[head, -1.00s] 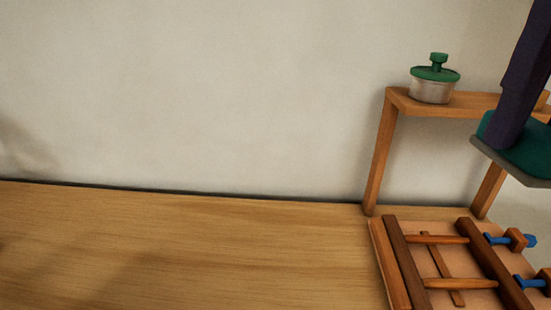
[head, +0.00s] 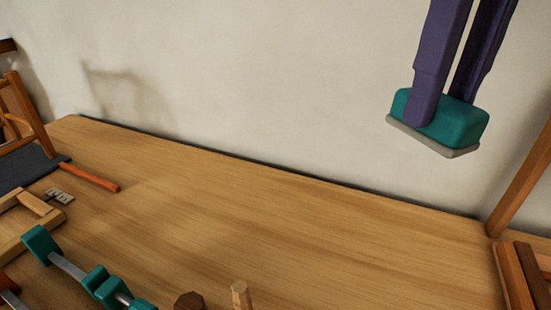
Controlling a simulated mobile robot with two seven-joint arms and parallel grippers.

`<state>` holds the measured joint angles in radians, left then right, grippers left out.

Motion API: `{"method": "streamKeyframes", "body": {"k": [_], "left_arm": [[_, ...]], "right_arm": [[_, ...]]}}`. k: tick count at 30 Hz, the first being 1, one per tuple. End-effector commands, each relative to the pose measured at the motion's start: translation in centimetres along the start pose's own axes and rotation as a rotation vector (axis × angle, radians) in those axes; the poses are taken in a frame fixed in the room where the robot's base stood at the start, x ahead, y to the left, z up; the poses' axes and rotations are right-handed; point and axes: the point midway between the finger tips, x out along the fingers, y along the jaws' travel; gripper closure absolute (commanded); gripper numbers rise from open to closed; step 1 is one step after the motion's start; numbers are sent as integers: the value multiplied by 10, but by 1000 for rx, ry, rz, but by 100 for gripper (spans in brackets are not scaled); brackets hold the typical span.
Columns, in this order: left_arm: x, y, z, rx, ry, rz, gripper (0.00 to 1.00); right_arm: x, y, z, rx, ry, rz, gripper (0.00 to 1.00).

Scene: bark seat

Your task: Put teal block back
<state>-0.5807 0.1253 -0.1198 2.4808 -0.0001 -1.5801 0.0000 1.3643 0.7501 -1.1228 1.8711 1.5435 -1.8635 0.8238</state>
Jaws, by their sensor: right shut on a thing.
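The teal block (head: 464,124) has a thin grey layer along its underside. My right gripper (head: 445,108) is shut on it, with one dark purple finger on the near side and the other behind. The block hangs high at the upper right, tilted in the picture, in front of the wall and clear of the table. My left gripper is not in view.
The wooden table (head: 300,220) is bare across its middle. At the left are a teal clamp (head: 42,243), an orange-red stick (head: 90,177), a dark mat (head: 25,168) and a wooden frame (head: 28,115). A wooden rack post (head: 520,185) stands at the right edge.

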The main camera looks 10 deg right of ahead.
Motion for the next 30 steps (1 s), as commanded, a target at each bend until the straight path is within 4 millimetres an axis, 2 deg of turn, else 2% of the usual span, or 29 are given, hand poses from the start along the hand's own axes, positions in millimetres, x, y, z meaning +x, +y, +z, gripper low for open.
{"method": "streamKeyframes", "body": {"k": [1,8,21,25,30], "left_arm": [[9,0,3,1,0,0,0],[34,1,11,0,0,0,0],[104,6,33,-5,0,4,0],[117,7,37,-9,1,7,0],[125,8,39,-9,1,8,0]], "right_arm": [[11,-2,0,-67,-1,2,100],[52,-13,-2,-488,-14,18,100],[162,-49,-1,-1745,-53,27,100],[182,-58,0,-2024,-59,25,100],[195,-64,0,-2232,-64,23,100]]}}
